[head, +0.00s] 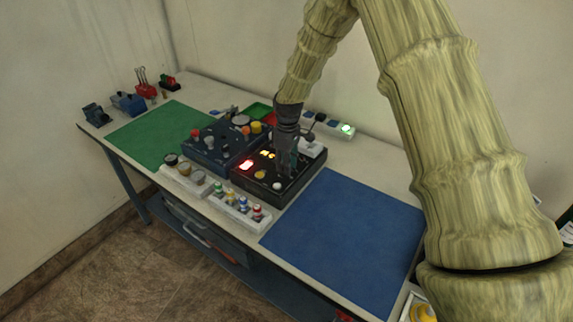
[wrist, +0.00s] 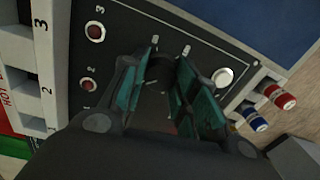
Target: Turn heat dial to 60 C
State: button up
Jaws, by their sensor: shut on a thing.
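The black control panel (head: 248,181) stands on the bench, with a lit red indicator (head: 246,165), yellow lights (head: 267,154) and a white knob (head: 277,185). My gripper (head: 287,170) points down onto the panel. In the wrist view my gripper (wrist: 163,75) has its teal-padded fingers around a dark dial (wrist: 160,70) and is shut on it. The fingers hide most of the dial, so its setting cannot be read.
A blue panel box (head: 210,150) with knobs stands left of the black panel. A white rack with coloured-capped bottles (head: 240,208) lies in front. A blue mat (head: 345,235) is bare at right; a green mat (head: 155,135) is bare at left.

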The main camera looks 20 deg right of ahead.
jog(key=m, duration=0.4)
jog(key=shift+s+f, duration=0.2)
jog(key=shift+f, duration=0.05)
jog(key=shift+m+b, duration=0.3)
jog(key=shift+m, duration=1.5)
jog(key=shift+r, duration=0.1)
jog(key=o, duration=1)
jog(key=shift+w, duration=0.15)
jog(key=shift+o, duration=0.2)
jog(key=shift+r, duration=0.2)
jog(key=shift+w+r, duration=0.1)
jog(key=shift+r, duration=0.15)
notch_tip(320, 180, up, 11)
jog(key=shift+d, duration=0.35)
